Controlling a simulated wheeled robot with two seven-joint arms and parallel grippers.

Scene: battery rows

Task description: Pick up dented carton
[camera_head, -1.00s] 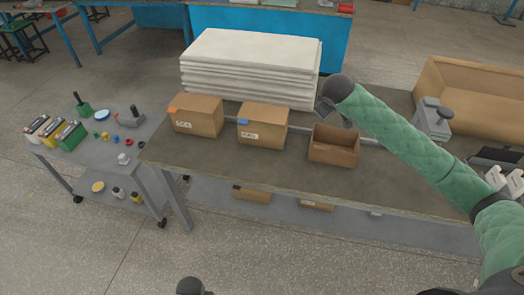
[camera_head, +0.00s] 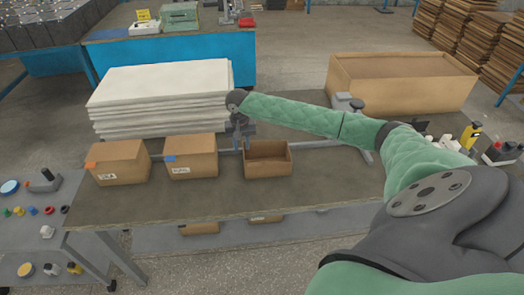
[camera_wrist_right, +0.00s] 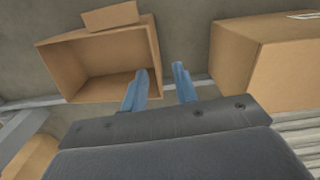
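Three brown cartons stand in a row on the workbench in the head view. The left carton (camera_head: 120,165) has an orange tag, the middle carton (camera_head: 192,158) has a blue tag, and the right carton (camera_head: 268,162) is open-topped and looks empty. I cannot tell a clear dent on any. My right gripper (camera_head: 242,137) is above the bench, behind and just left of the open carton. In the right wrist view the gripper (camera_wrist_right: 160,82) is open and empty, its blue fingers between the open carton (camera_wrist_right: 100,60) and a closed carton (camera_wrist_right: 265,60). My left gripper is not in view.
A stack of white sheets (camera_head: 160,98) stands behind the cartons. A grey rail (camera_head: 315,145) runs along the bench (camera_head: 200,202). A large open box (camera_head: 400,90) stands at the back right. A cart with small parts (camera_head: 75,220) is at the left.

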